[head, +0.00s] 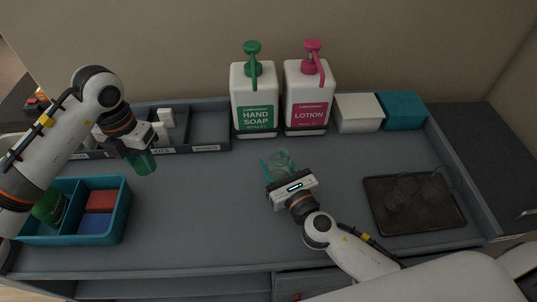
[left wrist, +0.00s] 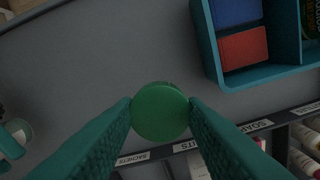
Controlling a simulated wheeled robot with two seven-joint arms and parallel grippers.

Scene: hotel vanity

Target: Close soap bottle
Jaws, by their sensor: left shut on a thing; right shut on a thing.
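My left gripper (head: 146,165) is raised over the left part of the counter, fingers pointing down. In the left wrist view its fingertips (left wrist: 160,112) are shut on a round green cap (left wrist: 160,112), seen flat face on. My right gripper (head: 279,162) is low over the middle of the counter, shut around a small translucent greenish bottle (head: 284,159). The bottle also shows at the left edge of the left wrist view (left wrist: 17,132), with a round grey top. The cap is apart from the bottle, well to its left in the head view. The bottle's lower part is hidden.
A teal bin (head: 122,213) at left holds red and blue blocks and a green item. Hand soap (head: 254,100) and lotion (head: 308,98) dispensers stand at the back. A divided grey tray (head: 209,133) is back left; a dark tray (head: 416,222) is at right. The counter between the grippers is clear.

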